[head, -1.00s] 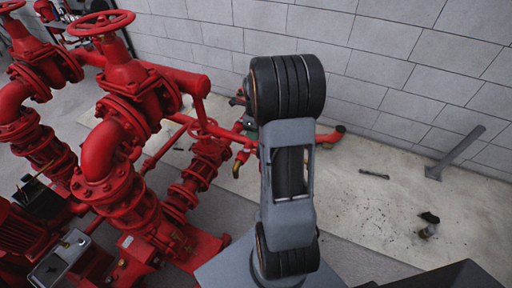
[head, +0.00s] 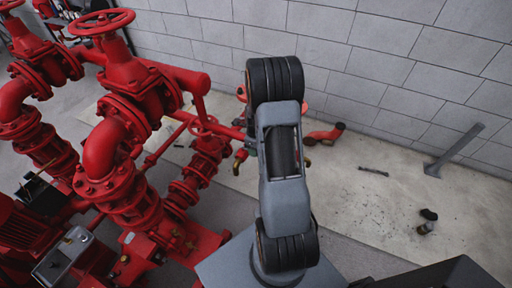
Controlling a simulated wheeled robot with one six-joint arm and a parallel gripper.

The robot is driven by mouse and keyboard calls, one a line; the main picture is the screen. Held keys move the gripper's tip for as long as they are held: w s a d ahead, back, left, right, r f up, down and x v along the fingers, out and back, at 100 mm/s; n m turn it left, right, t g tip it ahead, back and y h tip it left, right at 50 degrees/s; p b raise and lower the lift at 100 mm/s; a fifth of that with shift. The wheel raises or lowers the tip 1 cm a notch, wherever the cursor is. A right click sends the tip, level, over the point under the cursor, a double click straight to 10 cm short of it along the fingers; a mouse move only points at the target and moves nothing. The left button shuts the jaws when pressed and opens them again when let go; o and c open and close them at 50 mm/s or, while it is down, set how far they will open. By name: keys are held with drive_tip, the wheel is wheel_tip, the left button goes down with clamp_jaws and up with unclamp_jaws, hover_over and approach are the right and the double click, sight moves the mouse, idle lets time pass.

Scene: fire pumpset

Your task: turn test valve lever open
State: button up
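A small brass outlet (head: 239,161) hangs at the right end of a thin red pipe (head: 222,129), just left of my arm. It probably belongs to the test valve, but I cannot make out a lever. My arm covers the area right beside it. My gripper is hidden behind my own arm links, so neither its opening nor its distance from the valve shows.
Red pumps and pipes with handwheels (head: 102,22) fill the left side. A block wall (head: 400,60) runs along the back. A red elbow piece (head: 325,135), a short dark bar (head: 373,171) and a grey bracket (head: 453,150) are on the right.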

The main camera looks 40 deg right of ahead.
clamp_jaws()
idle(0.3)
